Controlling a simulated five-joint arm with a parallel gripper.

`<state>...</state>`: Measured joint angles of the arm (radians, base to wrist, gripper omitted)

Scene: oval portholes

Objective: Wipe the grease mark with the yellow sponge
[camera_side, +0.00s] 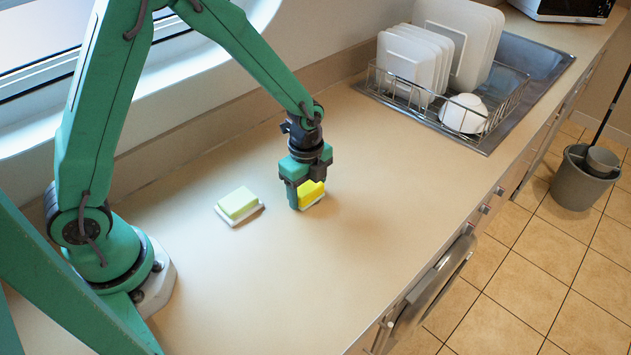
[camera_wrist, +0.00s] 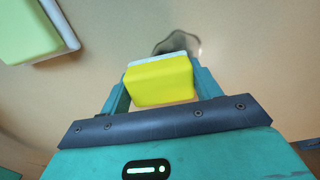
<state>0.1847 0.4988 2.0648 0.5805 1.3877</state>
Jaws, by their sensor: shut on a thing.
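The yellow sponge (camera_side: 312,193) is a bright yellow block with a white layer on its underside. My gripper (camera_side: 305,195) is shut on it, with one finger on each side, low over the counter. In the wrist view the yellow sponge (camera_wrist: 160,82) sits between my gripper's fingers (camera_wrist: 160,88). I cannot tell whether its white side touches the counter. A dark grey smudge, the grease mark (camera_wrist: 178,43), shows on the counter just beyond the sponge's white edge; the sponge may cover part of it. The mark is not visible in the side view.
A pale green sponge (camera_side: 238,203) with a white layer lies on the counter (camera_side: 400,200) to the left; it also shows in the wrist view (camera_wrist: 28,30). A dish rack (camera_side: 430,100) with white dishes stands at the back right. The counter's front middle is clear.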

